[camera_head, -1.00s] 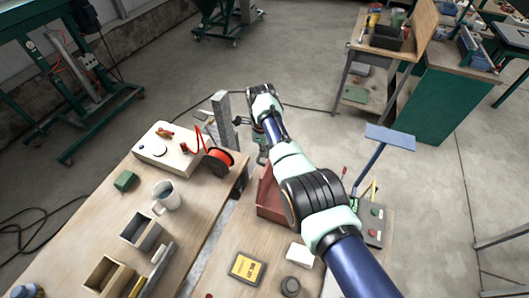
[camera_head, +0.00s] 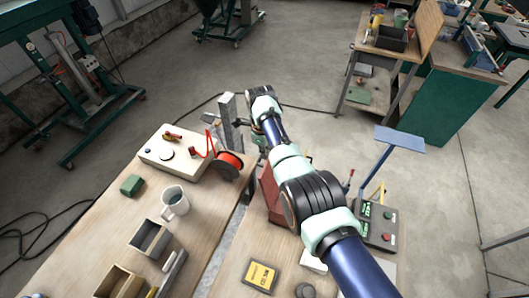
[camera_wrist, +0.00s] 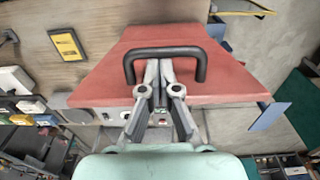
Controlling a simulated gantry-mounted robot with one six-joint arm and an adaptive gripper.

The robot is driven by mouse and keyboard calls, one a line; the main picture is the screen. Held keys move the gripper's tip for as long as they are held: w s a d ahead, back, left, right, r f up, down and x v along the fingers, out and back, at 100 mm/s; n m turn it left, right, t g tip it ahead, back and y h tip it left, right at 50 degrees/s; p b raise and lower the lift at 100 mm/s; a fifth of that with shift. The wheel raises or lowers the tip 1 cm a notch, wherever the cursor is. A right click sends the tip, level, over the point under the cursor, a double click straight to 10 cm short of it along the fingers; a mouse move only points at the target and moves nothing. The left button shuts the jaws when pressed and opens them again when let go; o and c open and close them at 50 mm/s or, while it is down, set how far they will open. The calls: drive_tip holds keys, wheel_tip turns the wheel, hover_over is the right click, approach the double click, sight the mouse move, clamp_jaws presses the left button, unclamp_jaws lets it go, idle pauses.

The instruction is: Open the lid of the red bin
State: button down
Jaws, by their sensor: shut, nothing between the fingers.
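The red bin (camera_head: 270,191) stands on the near workbench in the head view, partly hidden behind my arm. In the wrist view its flat red lid (camera_wrist: 225,72) fills the upper middle. A black bar handle (camera_wrist: 165,51) is fixed on the lid. My gripper (camera_wrist: 159,66) is shut and empty. Its fingertips lie between the two posts of the handle, close to the crossbar. I cannot tell whether they touch the bar or reach beneath it. The lid looks closed, though its edges are partly hidden by my fingers.
A control box (camera_head: 379,226) with a lever and buttons stands right of the bin. A yellow-labelled case (camera_head: 260,275) lies on the bench in front. On the left bench are a red spool (camera_head: 230,165), a mug (camera_head: 174,203) and small trays. A grey post (camera_head: 228,120) stands behind.

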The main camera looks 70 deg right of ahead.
drive_tip(key=shift+w, duration=0.1)
wheel_tip(320, 180, up, 12)
drive_tip(key=shift+w, duration=0.2)
idle(0.4)
drive_tip(key=w+a+f+n+t+h+p, duration=0.1)
drive_tip(key=w+a+n+t, duration=0.1)
drive_tip(key=w+a+n, duration=0.5)
drive_tip(key=w+a+n+t+h+p, duration=0.1)
drive_tip(key=w+a+n+t, duration=0.15)
drive_tip(key=a+n, duration=0.4)
drive_tip(key=w+a+f+n+t+h+p, duration=0.15)
drive_tip(key=w+a+n, duration=0.3)
drive_tip(key=a, duration=0.55)
drive_tip(key=s+a+r+n+t+y, duration=0.1)
drive_tip(key=s+a+r+n+t, duration=0.1)
drive_tip(key=a+n, duration=0.4)
drive_tip(key=s+a+r+n+t+y+p, duration=0.1)
drive_tip(key=s+a+r+n+t, duration=0.2)
drive_tip(key=a, duration=0.7)
drive_tip(key=s+a+r+n+t+y+p, duration=0.1)
drive_tip(key=s+a+r+n+t, duration=0.1)
drive_tip(key=s+a+r+n, duration=0.3)
drive_tip(key=a+r+n, duration=0.1)
drive_tip(key=a+n, duration=0.3)
drive_tip(key=shift+s+r, duration=0.2)
drive_tip(key=shift+s, duration=0.15)
